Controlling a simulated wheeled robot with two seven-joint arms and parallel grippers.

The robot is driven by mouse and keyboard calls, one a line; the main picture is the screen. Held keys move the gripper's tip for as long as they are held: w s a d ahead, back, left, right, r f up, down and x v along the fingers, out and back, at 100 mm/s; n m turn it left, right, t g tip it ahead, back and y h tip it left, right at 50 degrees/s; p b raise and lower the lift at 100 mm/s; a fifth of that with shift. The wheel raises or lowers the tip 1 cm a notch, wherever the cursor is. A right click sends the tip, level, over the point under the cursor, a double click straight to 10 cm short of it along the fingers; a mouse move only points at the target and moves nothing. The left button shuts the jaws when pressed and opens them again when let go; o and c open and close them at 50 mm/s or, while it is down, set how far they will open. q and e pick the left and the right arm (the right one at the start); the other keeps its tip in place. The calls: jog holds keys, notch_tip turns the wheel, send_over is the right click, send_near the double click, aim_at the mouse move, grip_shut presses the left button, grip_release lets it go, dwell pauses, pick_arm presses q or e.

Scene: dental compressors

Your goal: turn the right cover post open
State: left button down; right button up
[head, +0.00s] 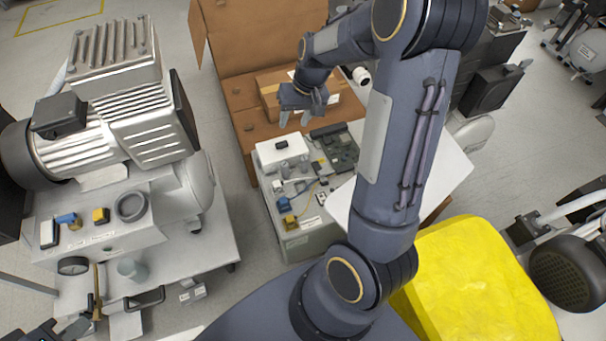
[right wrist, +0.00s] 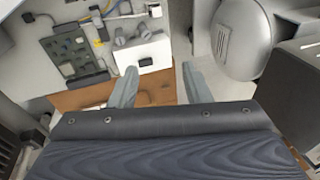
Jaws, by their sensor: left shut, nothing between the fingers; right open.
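An open control box (head: 310,240) with parts inside stands in the middle of the head view. It holds a white block with a black square (head: 281,146), a green circuit board (head: 338,148) and blue and yellow parts. The white block shows in the right wrist view (right wrist: 155,50), with grey knobs (right wrist: 128,36) beside it. I cannot tell which part is the right cover post. My right gripper (head: 294,118) is open and empty above the box's far edge; its fingers (right wrist: 158,70) point toward the white block without visible contact. My left gripper (head: 84,322) is shut and empty at the bottom left, partly cut off.
A large compressor (head: 105,130) on a grey base stands at the left, with a gauge (head: 73,265) in front. A yellow covered thing (head: 480,280) is at the lower right.

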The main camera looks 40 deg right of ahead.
jog(key=g+h+b, duration=0.2)
jog(key=b, duration=0.4)
send_over(304, 157)
jog(key=shift+n, duration=0.3)
notch_tip(304, 157, down, 21)
jog(key=shift+s+a+r, duration=0.1)
jog(key=shift+a+r, duration=0.05)
notch_tip(304, 157, down, 8)
jog(key=b, duration=0.3)
pick_arm(q)
notch_tip(304, 157, down, 11)
pick_arm(e)
grip_shut()
